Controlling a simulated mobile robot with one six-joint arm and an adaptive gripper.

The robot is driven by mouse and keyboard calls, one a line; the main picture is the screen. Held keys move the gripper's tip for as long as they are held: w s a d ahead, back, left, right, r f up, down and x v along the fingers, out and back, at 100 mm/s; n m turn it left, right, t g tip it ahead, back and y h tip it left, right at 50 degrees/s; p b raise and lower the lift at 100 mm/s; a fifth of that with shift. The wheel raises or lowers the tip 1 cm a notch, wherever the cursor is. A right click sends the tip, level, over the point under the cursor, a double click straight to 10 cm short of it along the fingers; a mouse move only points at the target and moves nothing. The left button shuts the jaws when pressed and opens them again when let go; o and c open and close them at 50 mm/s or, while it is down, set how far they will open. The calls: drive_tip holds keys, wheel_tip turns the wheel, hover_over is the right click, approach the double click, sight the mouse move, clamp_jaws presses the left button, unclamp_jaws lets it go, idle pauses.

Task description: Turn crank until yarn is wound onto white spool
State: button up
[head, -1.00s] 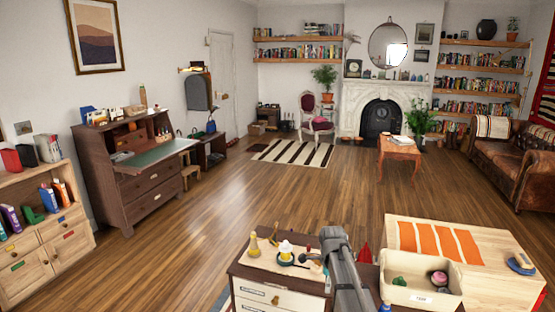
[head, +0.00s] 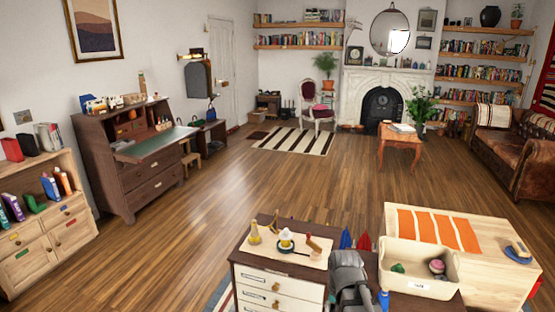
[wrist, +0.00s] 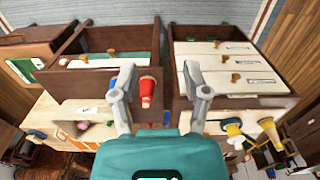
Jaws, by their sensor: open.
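The white spool (head: 286,236) stands upright on a pale board on the small drawer cabinet. It has a yellow part and a dark base. The crank, with a red-brown handle (head: 313,245), is just to its right. My gripper is low at the cabinet's right side, apart from the crank. In the wrist view my gripper (wrist: 161,90) has its two fingers spread, with nothing held. The spool with yellow on it (wrist: 234,130) lies right of the fingers there. A red piece (wrist: 147,92) shows between the fingers, apparently beyond them. How much yarn is wound is too small to tell.
A yellow cone (head: 255,234) stands left of the spool. Blue (head: 346,239) and red (head: 363,242) cones stand behind my arm. Open floor lies beyond.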

drive_tip(key=s+n, duration=0.3)
drive_tip(key=shift+s+r, duration=0.1)
drive_tip(key=shift+s, duration=0.05)
idle(1.1)
